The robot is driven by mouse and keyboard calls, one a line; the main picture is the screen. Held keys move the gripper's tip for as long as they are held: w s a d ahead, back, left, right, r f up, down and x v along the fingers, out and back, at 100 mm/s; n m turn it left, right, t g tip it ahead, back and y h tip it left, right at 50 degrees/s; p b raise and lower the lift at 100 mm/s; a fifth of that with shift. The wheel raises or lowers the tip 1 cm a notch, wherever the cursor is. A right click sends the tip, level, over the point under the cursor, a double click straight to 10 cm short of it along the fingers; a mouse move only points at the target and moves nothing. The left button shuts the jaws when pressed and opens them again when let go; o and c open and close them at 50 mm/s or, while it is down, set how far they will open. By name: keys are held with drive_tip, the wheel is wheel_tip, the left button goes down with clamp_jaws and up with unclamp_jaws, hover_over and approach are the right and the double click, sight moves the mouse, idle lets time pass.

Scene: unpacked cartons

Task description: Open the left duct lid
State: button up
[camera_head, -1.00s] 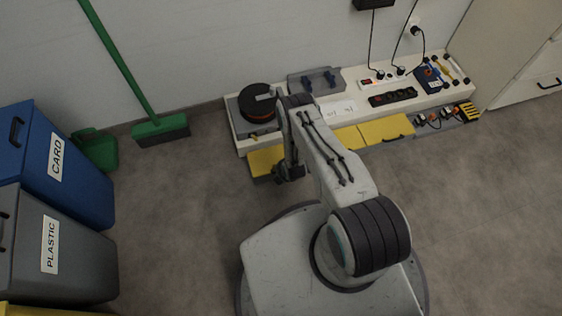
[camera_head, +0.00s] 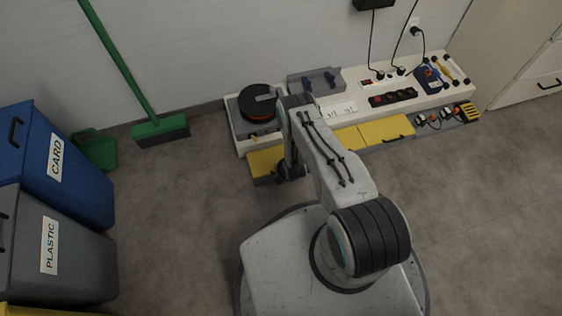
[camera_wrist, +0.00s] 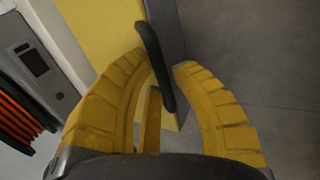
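The left duct lid (camera_head: 263,161) is a yellow panel low in front of the white bench's left end, partly hidden by my arm. It appears shut. In the wrist view the yellow lid (camera_wrist: 98,25) fills the upper middle, with a black bar handle (camera_wrist: 153,50) along its right edge. My gripper (camera_head: 290,172) is at the lid's right side in the head view. In the wrist view its yellow ribbed fingers (camera_wrist: 163,64) are apart, with the handle between them. The handle lies close to the left fingertip; whether it touches is unclear.
A cable reel (camera_head: 257,103) and a grey case (camera_head: 313,81) stand on the white bench (camera_head: 427,98) behind. Another yellow lid (camera_head: 387,130) lies to the right. Blue (camera_head: 70,165) and grey (camera_head: 75,252) bins stand at left. The floor between is clear.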

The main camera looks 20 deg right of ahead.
drive_tip(key=shift+s+f, duration=0.15)
drive_tip(key=shift+s, duration=0.25)
drive_tip(key=shift+c, duration=1.2)
drive_tip(key=shift+w+r+p, duration=0.45)
drive_tip(key=shift+r+p, duration=0.05)
drive_tip(key=shift+r, duration=0.4)
drive_tip(key=shift+w+r+p, duration=0.4)
drive_tip(key=shift+r+p, duration=0.05)
drive_tip(key=shift+r, duration=0.5)
drive_tip(key=shift+w+r+p, duration=0.45)
drive_tip(key=shift+r+p, duration=0.05)
drive_tip(key=shift+r, duration=0.4)
clamp_jaws()
drive_tip(key=shift+w+r, duration=0.15)
drive_tip(key=shift+w, duration=0.05)
wheel_tip(320, 180, up, 4)
hover_over(279, 158)
drive_tip(key=shift+r, duration=0.1)
drive_tip(key=shift+w+b, duration=0.1)
drive_tip(key=shift+b, duration=0.25)
